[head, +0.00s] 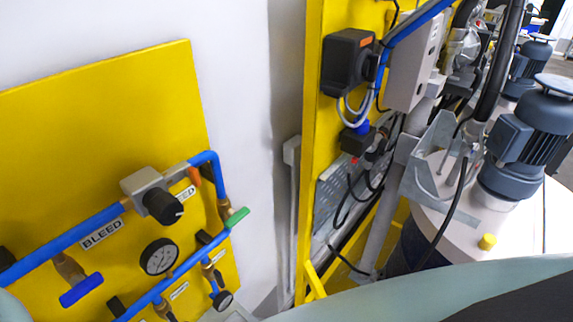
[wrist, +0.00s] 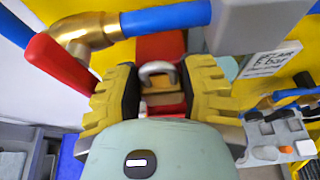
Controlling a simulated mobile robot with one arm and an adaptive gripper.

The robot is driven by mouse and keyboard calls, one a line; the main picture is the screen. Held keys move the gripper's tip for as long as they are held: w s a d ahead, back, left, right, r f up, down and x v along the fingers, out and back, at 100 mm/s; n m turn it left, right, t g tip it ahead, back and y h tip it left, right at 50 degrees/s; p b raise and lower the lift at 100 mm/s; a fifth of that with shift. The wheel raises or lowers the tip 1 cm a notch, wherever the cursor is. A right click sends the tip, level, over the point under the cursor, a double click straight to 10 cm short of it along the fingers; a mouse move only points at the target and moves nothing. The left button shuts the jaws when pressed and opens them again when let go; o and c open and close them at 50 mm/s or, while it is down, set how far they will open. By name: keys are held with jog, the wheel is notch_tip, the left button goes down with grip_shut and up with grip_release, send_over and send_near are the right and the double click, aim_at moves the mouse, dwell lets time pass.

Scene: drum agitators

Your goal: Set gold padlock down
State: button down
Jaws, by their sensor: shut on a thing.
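In the wrist view my gripper (wrist: 160,84) has its two ribbed yellow-and-dark fingers closed in around a small thing. A silver shackle (wrist: 157,69) and a gold-brown body, the gold padlock (wrist: 159,88), show between the fingers. Much of the padlock is hidden by the fingers and palm. Red surfaces show just above and below it; I cannot tell whether they touch it. In the head view neither the gripper nor the padlock shows.
A red valve handle (wrist: 58,65) and a blue pipe (wrist: 165,19) lie close to the fingers. A grey holder (wrist: 277,135) with small items is at right. The head view shows a yellow panel (head: 90,130) with pipes, gauge (head: 160,256) and green handle (head: 237,217), and a motor-topped drum (head: 525,222).

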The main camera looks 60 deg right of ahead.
jog(key=shift+d+f+p, duration=0.1)
jog(key=shift+f+p, duration=0.3)
jog(key=shift+f, duration=0.85)
jog(key=shift+f, duration=0.15)
jog(key=c, duration=0.5)
grip_release()
jog(key=shift+s, duration=0.3)
jog(key=shift+b+v, duration=3)
jog(key=shift+v, duration=2.85)
jog(key=shift+w, duration=0.1)
